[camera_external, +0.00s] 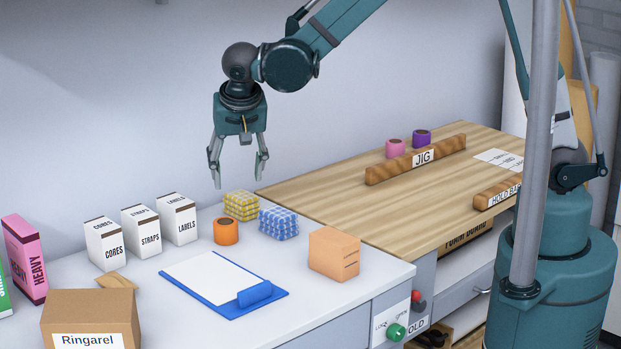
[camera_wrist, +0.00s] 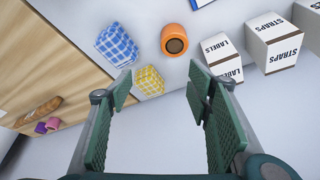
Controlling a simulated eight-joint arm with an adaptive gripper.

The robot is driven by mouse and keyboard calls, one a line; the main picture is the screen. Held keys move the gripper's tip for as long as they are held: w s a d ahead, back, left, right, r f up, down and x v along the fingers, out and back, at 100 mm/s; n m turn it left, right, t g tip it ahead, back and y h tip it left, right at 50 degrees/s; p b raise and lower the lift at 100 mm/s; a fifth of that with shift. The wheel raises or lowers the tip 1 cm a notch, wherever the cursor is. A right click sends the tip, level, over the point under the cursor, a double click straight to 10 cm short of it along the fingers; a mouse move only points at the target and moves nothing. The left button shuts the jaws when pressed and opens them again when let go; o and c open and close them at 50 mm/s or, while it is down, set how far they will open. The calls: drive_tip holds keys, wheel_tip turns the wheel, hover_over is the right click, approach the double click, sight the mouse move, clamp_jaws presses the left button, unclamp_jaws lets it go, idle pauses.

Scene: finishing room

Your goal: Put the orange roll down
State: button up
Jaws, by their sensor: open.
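The orange roll (camera_external: 226,231) stands on the white table top, left of a blue checked block and in front of a yellow checked block. It also shows in the wrist view (camera_wrist: 174,39), beyond my fingertips near the top. My gripper (camera_external: 238,170) is open and empty, pointing down in the air above and behind the roll. Nothing touches the roll except the table.
Yellow (camera_external: 241,205) and blue (camera_external: 278,222) checked blocks stand close to the roll. White boxes (camera_external: 176,219) line the left; a blue clipboard (camera_external: 267,300) and orange box (camera_external: 334,253) lie in front. The wooden board (camera_external: 330,205) at right bears a JIG bar (camera_external: 440,152) and pink (camera_external: 395,148) and purple (camera_external: 422,139) rolls.

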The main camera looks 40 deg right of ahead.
drive_tip(key=s+d+r+n+y, duration=0.1)
drive_tip(key=s+d+r+n, duration=0.15)
drive_tip(key=d+r, duration=0.55)
drive_tip(key=s+d+r+n+y, duration=0.1)
drive_tip(key=s+d+r, duration=0.3)
drive_tip(key=d, duration=0.8)
drive_tip(key=s+d+r+n+t, duration=0.2)
drive_tip(key=s+d+r+t, duration=0.1)
drive_tip(key=s+d, duration=1.2)
drive_tip(key=shift+d+n, duration=0.25)
drive_tip(key=shift+n, duration=0.1)
